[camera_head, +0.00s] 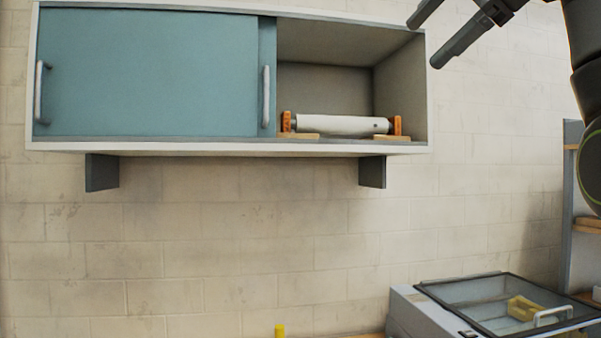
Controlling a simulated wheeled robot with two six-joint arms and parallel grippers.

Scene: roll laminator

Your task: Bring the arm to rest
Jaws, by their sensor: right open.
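My right gripper (432,38) is at the top right, in front of the wall and beside the cabinet's right end. Its two dark fingers are apart with nothing between them. My right arm comes in from the right edge of the picture. My left gripper is not in view.
A wall cabinet with blue sliding doors (150,75) is open on its right side. A white roll (342,125) lies inside between orange end supports. At the lower right stands a grey machine with a clear lid (480,290). A shelf unit (568,200) stands at the right.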

